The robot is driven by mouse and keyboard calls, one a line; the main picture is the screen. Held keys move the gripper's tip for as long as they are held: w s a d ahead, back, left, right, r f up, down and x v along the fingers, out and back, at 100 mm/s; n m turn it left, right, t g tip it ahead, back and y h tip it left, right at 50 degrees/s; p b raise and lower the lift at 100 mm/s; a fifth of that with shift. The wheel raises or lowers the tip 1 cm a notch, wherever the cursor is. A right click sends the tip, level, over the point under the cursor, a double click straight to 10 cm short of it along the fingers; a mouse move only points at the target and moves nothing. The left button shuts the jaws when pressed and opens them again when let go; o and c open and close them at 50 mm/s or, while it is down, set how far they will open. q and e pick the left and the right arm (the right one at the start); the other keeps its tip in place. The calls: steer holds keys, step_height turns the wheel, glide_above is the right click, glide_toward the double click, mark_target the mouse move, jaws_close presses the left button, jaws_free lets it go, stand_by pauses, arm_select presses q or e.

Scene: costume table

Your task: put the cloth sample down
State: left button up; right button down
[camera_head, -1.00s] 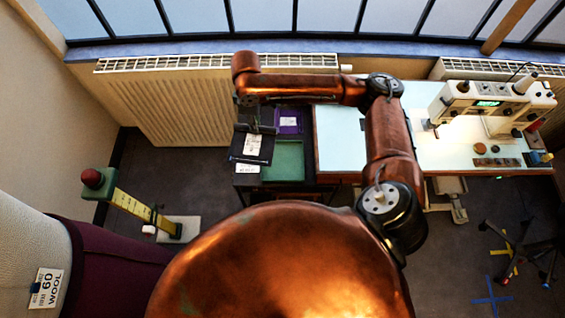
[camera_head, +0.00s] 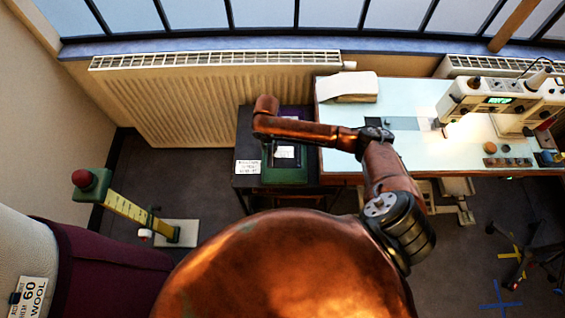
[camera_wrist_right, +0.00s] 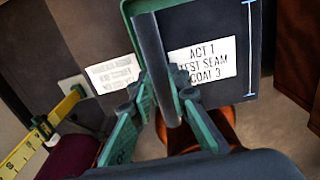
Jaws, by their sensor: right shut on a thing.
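The cloth sample (camera_head: 285,164) is a dark navy piece with a white label. In the right wrist view the cloth sample (camera_wrist_right: 205,25) has a label reading "ACT 1 TEST SEAM COAT 3" and a raised ridge. My right gripper (camera_wrist_right: 163,108) has green fingers shut on that ridge. The cloth is over the green tray (camera_head: 285,178), whose rim shows around it; I cannot tell whether it touches the tray floor. In the head view the right gripper is mostly hidden at the end of my copper arm. My left gripper is not in view.
The tray is on a dark side table (camera_head: 243,181) with a white card (camera_head: 248,167) at its left. A purple tray (camera_head: 296,112) is behind. A pale work table (camera_head: 415,99) with a sewing machine (camera_head: 495,100) stands right. A yellow measuring stand (camera_head: 132,209) is at left.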

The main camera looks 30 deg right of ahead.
step_height(320, 180, down, 10)
steer(key=shift+f+b, duration=0.1)
steer(key=shift+b, duration=0.9)
steer(key=c, duration=2.3)
jaws_free()
steer(key=shift+f, duration=0.1)
steer(key=shift+o, duration=0.9)
